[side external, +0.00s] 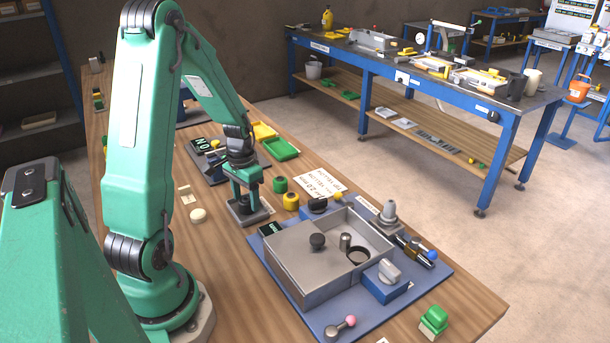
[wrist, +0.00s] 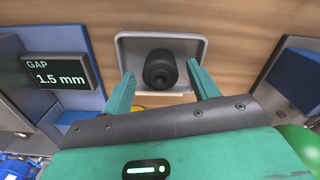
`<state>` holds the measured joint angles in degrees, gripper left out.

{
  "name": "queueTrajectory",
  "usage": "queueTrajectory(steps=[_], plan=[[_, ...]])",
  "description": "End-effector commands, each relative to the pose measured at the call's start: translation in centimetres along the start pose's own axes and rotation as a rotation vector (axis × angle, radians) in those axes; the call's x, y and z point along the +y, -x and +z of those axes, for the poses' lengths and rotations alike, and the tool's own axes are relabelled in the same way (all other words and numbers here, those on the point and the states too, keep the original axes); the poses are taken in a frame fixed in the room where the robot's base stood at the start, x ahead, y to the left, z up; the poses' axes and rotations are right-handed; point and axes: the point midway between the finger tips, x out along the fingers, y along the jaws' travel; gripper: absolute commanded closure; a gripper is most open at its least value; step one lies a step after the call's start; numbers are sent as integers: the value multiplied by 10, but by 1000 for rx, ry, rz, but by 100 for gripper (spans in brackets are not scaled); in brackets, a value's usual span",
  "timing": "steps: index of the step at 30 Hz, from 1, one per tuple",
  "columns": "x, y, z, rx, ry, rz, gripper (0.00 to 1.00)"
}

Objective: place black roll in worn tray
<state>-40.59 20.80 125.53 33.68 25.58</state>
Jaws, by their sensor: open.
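A black roll (wrist: 160,70) sits inside a small grey tray (wrist: 126,48) in the wrist view. I cannot tell from a label whether this is the worn tray. My gripper (wrist: 160,72) is open, with one green finger on each side of the roll and a gap visible on both sides. In the side view my gripper (side external: 243,203) points down low over the grey tray (side external: 262,215), and the dark roll (side external: 242,209) shows between its fingers. The roll's underside is hidden.
A green roll (side external: 280,185) and a yellow roll (side external: 291,201) stand just right of my gripper. A yellow tray (side external: 264,131) and a green tray (side external: 282,149) lie behind. The grey mixer housing (side external: 300,273) on a blue base is in front.

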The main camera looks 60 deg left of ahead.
Motion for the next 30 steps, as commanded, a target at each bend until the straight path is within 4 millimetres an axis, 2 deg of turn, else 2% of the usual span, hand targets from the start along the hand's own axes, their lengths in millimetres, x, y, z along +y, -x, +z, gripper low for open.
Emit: queueTrajectory(steps=[8,14,30], plan=[[0,6,0,1,0,-1,40],[0,22,-1,3,0,-1,40],[0,102,-1,4,0,-2,40]])
